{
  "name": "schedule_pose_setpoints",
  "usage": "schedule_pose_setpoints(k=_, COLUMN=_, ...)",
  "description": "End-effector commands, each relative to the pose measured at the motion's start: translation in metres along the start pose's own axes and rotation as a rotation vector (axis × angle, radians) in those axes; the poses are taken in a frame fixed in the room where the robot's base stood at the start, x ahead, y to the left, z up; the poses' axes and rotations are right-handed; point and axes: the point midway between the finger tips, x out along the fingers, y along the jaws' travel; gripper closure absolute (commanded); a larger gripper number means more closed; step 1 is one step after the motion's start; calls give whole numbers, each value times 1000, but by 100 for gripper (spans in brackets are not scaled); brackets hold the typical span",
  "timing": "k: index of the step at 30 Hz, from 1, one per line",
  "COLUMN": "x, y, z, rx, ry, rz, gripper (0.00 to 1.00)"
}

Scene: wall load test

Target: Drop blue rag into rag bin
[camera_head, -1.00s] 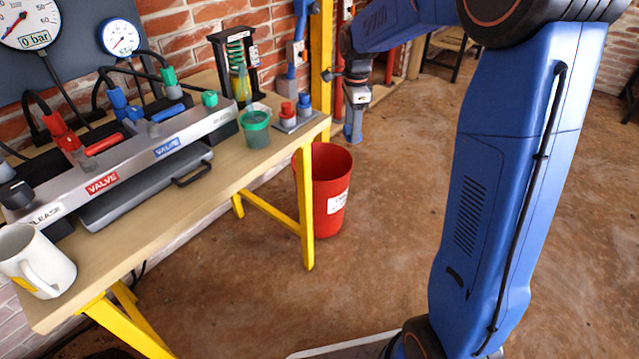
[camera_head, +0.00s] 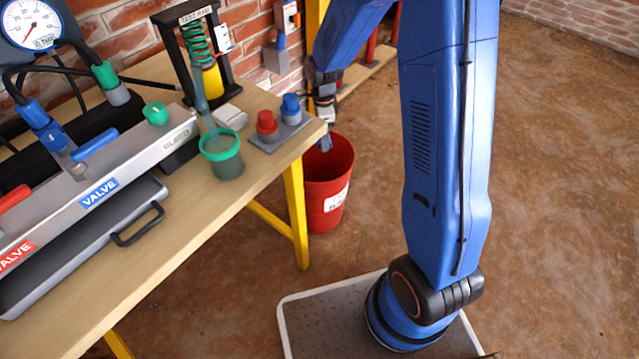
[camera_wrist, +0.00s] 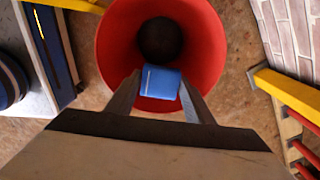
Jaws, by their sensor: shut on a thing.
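The blue rag (camera_wrist: 160,82) is between the fingers of my gripper (camera_wrist: 158,92), which is shut on it in the wrist view. The red rag bin (camera_wrist: 118,50) is directly beneath, and the rag shows over its opening. A dark round shape lies at the bottom of the bin. In the head view the bin (camera_head: 327,200) stands on the floor beside the bench's right end. My gripper (camera_head: 325,140) is above its rim there, and a small blue bit of the rag (camera_head: 325,144) shows below it. The exact height above the rim is hard to tell.
The wooden bench (camera_head: 190,225) has a yellow leg (camera_head: 297,215) close to the bin. A green cup (camera_head: 222,155) and red and blue buttons (camera_head: 280,125) stand near its right end. Open floor (camera_head: 560,180) lies to the right.

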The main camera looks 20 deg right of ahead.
Motion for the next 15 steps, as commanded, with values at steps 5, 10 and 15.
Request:
schedule_pose_setpoints(k=5, x=19, y=1, z=0, rx=0, ry=1, rz=4, gripper=77)
schedule_pose_setpoints(k=10, x=36, y=1, z=0, rx=0, ry=1, rz=3, gripper=77)
schedule_pose_setpoints(k=15, x=48, y=0, z=0, rx=0, ry=1, rz=2, gripper=77)
